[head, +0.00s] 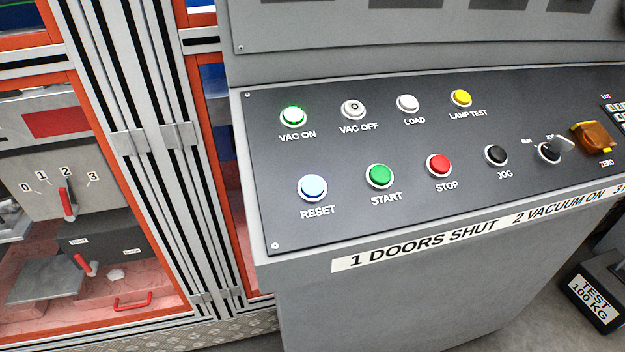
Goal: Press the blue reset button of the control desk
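The blue reset button (313,187) is at the left of the lower row on the control desk (266,215), above the label RESET. It looks pale blue and bright, as if lit. The green START button (379,176) is just to its right, then the red STOP button (439,165). The green VAC ON button (292,117) sits above it in the upper row. Nothing covers the reset button. Neither of my grippers is in the head view.
The desk also carries a black JOG button (496,155), a key switch (551,151) and an amber cover (592,138) at ZERO. An orange-framed glazed enclosure (90,180) with metal posts stands close left. A dark TEST 100 KG weight (597,294) is at lower right.

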